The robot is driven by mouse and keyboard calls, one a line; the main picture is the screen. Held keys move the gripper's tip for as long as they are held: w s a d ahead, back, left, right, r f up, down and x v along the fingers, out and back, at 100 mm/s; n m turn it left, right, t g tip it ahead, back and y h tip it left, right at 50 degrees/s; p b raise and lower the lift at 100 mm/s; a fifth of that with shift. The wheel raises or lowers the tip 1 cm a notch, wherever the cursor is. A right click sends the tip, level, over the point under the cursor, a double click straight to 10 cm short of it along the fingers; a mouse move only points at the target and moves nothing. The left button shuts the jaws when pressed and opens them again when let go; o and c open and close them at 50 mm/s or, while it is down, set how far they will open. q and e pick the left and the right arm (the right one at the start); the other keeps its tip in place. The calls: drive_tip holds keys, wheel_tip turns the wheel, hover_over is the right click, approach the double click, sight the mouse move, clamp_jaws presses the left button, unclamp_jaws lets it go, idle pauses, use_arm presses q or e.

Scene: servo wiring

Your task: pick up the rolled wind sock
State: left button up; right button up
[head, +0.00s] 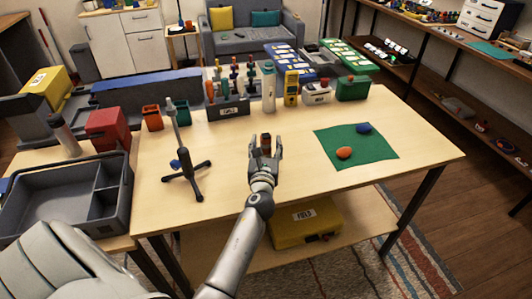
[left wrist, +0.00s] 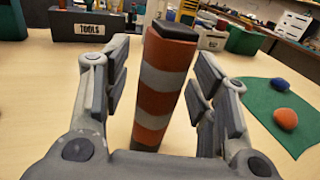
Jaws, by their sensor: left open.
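The rolled wind sock (left wrist: 162,85), banded orange and grey-white with a dark top, stands upright on the table in the left wrist view. My left gripper (head: 266,148) is open, with its fingers on both sides of the roll. In the left wrist view a gap shows between the roll and the fingers on each side. My right gripper is not in view.
A green mat (head: 376,151) with an orange lump (head: 344,153) and a blue lump (head: 363,128) lies to the right. A black tripod stand (head: 187,180) is to the left. A tools box (head: 229,109) and other items line the back. The wood around the gripper is clear.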

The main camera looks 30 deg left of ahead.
use_arm(q)
drive_tip(key=shift+s, duration=0.1)
drive_tip(key=shift+c, duration=0.3)
drive_tip(key=c, duration=1)
drive_tip(key=shift+c, duration=0.3)
drive_tip(key=shift+r, duration=0.15)
